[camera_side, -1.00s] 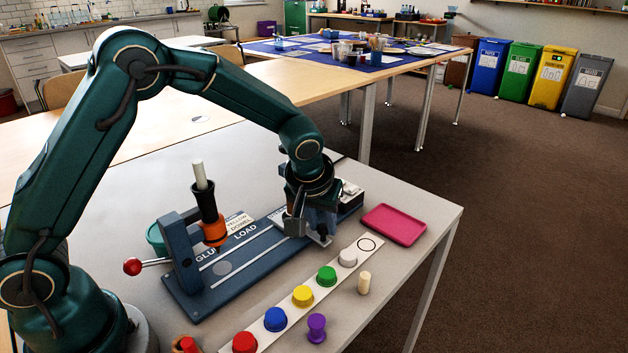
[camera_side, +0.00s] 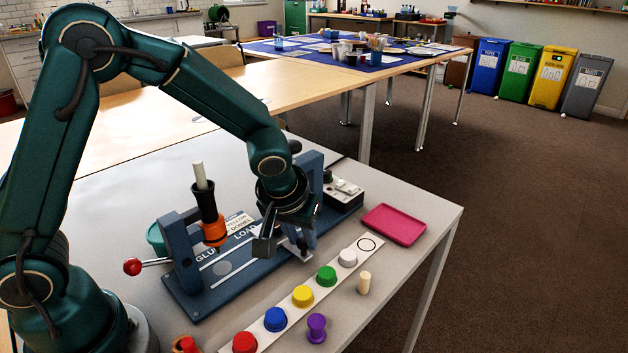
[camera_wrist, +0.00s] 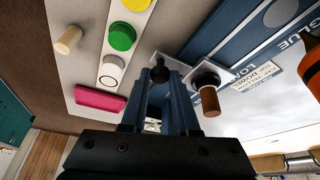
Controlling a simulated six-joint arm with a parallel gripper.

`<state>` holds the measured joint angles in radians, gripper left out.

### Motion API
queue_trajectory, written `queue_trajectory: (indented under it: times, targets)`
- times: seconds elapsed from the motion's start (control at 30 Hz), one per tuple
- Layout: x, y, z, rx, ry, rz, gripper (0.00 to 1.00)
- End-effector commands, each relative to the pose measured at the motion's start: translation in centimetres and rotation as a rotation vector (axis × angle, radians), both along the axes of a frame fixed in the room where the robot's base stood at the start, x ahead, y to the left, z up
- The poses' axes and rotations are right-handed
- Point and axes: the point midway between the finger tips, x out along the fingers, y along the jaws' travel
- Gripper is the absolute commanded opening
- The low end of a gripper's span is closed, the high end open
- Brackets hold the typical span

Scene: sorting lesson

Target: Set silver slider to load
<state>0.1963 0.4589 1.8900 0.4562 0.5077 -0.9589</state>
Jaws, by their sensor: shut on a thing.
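The silver slider (camera_wrist: 178,66) is a pale plate on the blue base (camera_side: 190,302), mostly hidden by my gripper in the side view. In the wrist view a black knob (camera_wrist: 158,72) stands between my gripper's fingers (camera_wrist: 160,82), and a black cup with a wooden dowel (camera_wrist: 209,98) sits beside it. In the side view my gripper (camera_side: 286,243) is low over the rails and shut on the slider's knob. The LOAD label (camera_side: 244,230) is just left of my gripper, partly covered; the GLUE label (camera_side: 212,252) is farther left.
A glue holder with an orange nozzle (camera_side: 214,231) and a red-knobbed lever (camera_side: 132,266) stands at the base's left end. A strip of coloured buttons (camera_side: 303,296) runs along the front. A pink tray (camera_side: 394,224), a loose dowel (camera_side: 364,283) and a purple peg (camera_side: 316,327) lie nearby.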

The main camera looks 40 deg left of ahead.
Motion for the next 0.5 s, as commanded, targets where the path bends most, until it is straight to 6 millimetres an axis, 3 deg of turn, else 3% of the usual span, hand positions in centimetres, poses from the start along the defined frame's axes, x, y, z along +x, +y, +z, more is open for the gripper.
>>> queue_trajectory:
  times: [0.2,0.5]
  targets:
    - [-2.6,0.0,0.2,-0.001,-0.008,-0.003,0.00]
    - [-3.3,0.0,0.2,-0.002,-0.007,-0.001,0.00]
